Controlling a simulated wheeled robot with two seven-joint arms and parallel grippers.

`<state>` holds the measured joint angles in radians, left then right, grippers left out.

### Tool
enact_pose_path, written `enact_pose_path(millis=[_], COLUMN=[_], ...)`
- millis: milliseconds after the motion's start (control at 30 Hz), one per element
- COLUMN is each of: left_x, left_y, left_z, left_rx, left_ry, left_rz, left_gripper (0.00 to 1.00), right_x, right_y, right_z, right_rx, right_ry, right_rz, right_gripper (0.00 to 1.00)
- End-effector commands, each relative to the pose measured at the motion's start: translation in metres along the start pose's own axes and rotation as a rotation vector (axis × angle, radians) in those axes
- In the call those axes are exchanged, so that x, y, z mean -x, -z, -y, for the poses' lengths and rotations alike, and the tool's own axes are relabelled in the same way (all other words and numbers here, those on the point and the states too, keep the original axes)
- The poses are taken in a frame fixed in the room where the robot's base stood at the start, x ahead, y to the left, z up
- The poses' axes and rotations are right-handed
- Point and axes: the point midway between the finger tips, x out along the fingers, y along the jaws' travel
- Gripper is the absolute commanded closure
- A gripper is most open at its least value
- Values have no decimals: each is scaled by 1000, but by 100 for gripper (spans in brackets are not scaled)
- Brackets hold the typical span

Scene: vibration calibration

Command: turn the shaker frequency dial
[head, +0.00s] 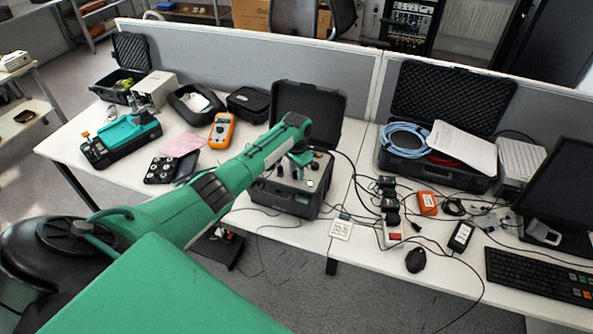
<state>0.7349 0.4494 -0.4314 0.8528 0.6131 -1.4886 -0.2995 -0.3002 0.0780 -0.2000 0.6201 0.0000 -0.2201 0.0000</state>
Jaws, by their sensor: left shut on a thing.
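The shaker unit (284,198) is a dark case with an open black lid (309,108), in the middle of the head view on the white table. Its grey top panel (313,187) carries several small dark knobs. My left gripper (297,168) reaches over from the left and points down at this panel. It is shut on a small knob that it mostly hides, seemingly the frequency dial. The dial's marks are too small to read. My right gripper is not in view.
An orange multimeter (222,130), a black pouch (248,104) and a teal device (122,138) stand left. Cables, an orange box (427,203) and a black mouse (415,260) lie right. An open case (440,125) with blue cable stands behind them. A low partition closes the back.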

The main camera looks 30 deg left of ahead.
Motion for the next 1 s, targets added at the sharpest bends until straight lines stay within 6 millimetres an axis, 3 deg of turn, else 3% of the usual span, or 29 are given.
enact_pose_path(millis=[200,233,333,733,867,1000], left_x=[2,2,2,7,24,54], left_y=[1,1,1,1,1,1], left_z=[1,1,1,0,1,1], left_rx=[0,0,0,0,0,-1], left_ry=[2,2,2,1,2,4], left_rz=[-3,-3,-3,-2,-4,-5], left_gripper=[96,69,52,52,52,52], right_x=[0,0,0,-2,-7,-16], right_y=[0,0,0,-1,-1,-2], right_z=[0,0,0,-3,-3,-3], right_rx=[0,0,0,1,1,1], right_ry=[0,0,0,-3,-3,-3], right_rz=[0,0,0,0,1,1], right_gripper=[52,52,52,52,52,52])
